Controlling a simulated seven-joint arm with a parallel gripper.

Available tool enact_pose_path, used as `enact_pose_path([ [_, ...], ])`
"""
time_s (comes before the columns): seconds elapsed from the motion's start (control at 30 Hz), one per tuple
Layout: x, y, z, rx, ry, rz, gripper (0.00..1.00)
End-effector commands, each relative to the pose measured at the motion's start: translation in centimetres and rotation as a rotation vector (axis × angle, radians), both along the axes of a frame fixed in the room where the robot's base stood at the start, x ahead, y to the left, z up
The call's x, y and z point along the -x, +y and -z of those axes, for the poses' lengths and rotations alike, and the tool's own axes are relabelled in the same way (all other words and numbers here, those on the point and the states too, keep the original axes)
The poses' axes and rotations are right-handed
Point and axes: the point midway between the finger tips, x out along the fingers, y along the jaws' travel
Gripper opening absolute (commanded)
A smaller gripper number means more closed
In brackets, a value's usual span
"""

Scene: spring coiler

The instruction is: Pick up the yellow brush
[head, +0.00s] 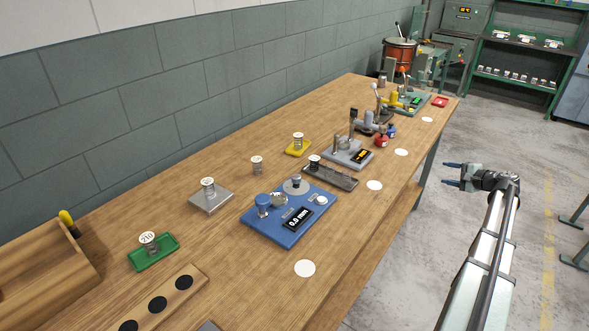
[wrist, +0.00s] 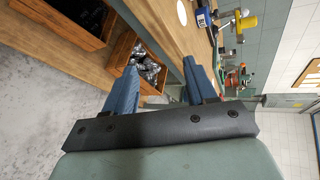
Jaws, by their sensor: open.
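A yellow and dark item, likely the yellow brush (head: 66,218), leans out of the wooden box (head: 45,262) at the left end of the bench in the head view. Its lower part is hidden in the box. My gripper (head: 449,173) is open and empty, beyond the bench's right edge above the floor, far from that item. In the wrist view my gripper (wrist: 162,62) shows both blue fingers spread with nothing held between them. I cannot make out the brush for sure in the wrist view.
The wooden bench (head: 225,240) carries a blue gauge (head: 272,232), a green tray (head: 153,252), a grey plate (head: 211,203) and a strip with black discs (head: 157,304). A wooden bin of metal pieces (wrist: 150,68) shows beyond my fingers. The air around my gripper is clear.

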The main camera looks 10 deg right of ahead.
Motion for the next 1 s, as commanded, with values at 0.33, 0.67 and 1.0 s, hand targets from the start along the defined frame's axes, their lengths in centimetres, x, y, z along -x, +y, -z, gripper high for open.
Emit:
enact_pose_path([
  [0.33,-11.2,12.8,-7.1,0.101,0.016,-0.191,0.56],
  [0.67,-18.4,27.0,-12.8,0.198,0.027,-0.364,0.56],
  [1.0,-22.3,44.3,-14.7,0.325,0.082,-0.601,0.56],
])
